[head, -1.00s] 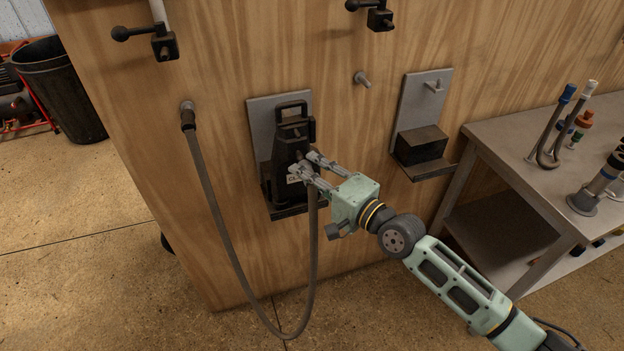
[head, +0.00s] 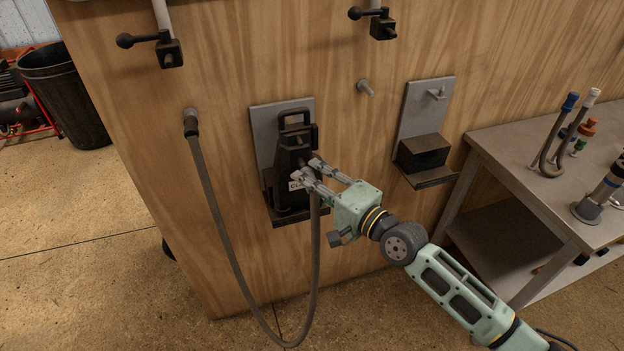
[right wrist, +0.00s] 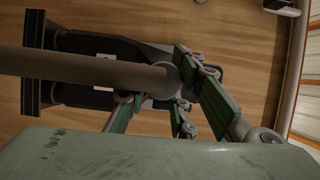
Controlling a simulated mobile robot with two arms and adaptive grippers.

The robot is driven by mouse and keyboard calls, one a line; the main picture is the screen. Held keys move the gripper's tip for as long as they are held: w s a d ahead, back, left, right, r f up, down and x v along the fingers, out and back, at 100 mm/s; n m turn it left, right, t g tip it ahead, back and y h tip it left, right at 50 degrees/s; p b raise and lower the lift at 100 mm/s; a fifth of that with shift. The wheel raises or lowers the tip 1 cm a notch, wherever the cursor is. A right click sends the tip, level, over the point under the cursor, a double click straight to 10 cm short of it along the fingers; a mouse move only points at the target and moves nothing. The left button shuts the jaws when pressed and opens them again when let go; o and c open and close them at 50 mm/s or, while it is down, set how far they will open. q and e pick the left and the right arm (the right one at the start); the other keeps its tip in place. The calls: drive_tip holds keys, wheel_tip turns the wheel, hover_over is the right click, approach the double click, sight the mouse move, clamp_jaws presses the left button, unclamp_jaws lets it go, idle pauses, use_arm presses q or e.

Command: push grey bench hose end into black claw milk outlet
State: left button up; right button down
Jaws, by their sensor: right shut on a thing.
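The black claw (head: 291,155) hangs upright on a grey plate on the wooden wall, with a handle loop at its top. My right gripper (head: 306,174) is at the claw's lower right front, shut on the grey hose (head: 314,240) near its end. The hose hangs in a long loop from a wall fitting (head: 190,122) at the left. In the right wrist view the hose (right wrist: 80,68) runs in from the left to my fingers (right wrist: 192,95), with the claw (right wrist: 120,75) just behind. The hose tip and the milk outlet are hidden, so I cannot tell whether they touch. My left gripper is not in view.
A second grey plate with a black block (head: 424,150) is on the wall to the right. A peg (head: 366,87) sticks out between. A bench (head: 500,150) with fittings stands at the right. Black valves (head: 170,52) are above. A dark bin (head: 62,88) stands left.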

sight(307, 169)
drive_tip(key=shift+w, duration=0.15)
drive_tip(key=shift+w+a+b, duration=0.3)
drive_tip(key=shift+w+b, duration=0.35)
drive_tip(key=shift+w, duration=0.15)
drive_tip(key=shift+w+a+b, duration=0.25)
drive_tip(key=shift+w+b, duration=0.35)
drive_tip(key=shift+w, duration=0.15)
drive_tip(key=shift+w, duration=0.1)
drive_tip(key=c, duration=1.4)
unclamp_jaws()
